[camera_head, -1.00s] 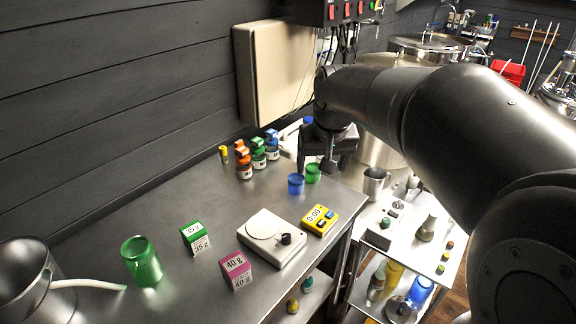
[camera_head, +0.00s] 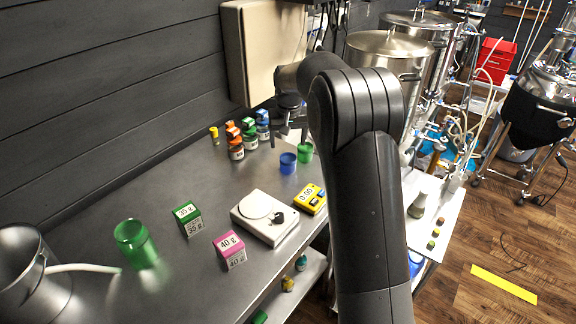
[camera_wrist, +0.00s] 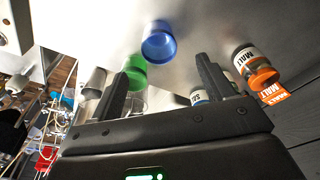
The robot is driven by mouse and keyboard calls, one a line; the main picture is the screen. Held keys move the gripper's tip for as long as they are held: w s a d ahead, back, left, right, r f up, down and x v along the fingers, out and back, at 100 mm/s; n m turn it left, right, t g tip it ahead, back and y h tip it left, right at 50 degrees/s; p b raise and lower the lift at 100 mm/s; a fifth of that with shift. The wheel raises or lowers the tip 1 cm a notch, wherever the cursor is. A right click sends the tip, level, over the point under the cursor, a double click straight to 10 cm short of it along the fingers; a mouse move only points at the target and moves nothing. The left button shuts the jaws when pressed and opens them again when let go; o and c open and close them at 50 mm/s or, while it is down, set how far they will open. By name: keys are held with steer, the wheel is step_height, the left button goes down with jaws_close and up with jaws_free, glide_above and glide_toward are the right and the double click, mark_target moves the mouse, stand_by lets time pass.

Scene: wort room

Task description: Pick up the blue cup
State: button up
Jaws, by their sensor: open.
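The blue cup (camera_head: 288,163) stands upright on the metal bench, just left of a green cup (camera_head: 305,152). In the wrist view the blue cup (camera_wrist: 158,43) lies ahead of the fingertips, between their lines, and the green cup (camera_wrist: 134,72) is next to it, partly behind the left finger. My gripper (camera_wrist: 163,68) is open and empty, its two dark fingers spread. In the head view the gripper (camera_head: 287,132) hangs above the bench near the cups, partly hidden by my arm.
Jars with orange, green and blue lids (camera_head: 236,146) stand left of the cups. A white scale (camera_head: 265,217), a yellow timer (camera_head: 310,198), labelled weight boxes (camera_head: 187,218) and a larger green mug (camera_head: 136,243) stand nearer. The bench's middle left is clear.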

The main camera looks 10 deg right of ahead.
mark_target(288, 159)
steer(key=f, duration=0.3)
steer(key=w+f, duration=0.1)
steer(key=f, duration=0.5)
steer(key=shift+w+d+f, duration=0.15)
steer(key=shift+w, duration=0.2)
steer(key=c, duration=1.1)
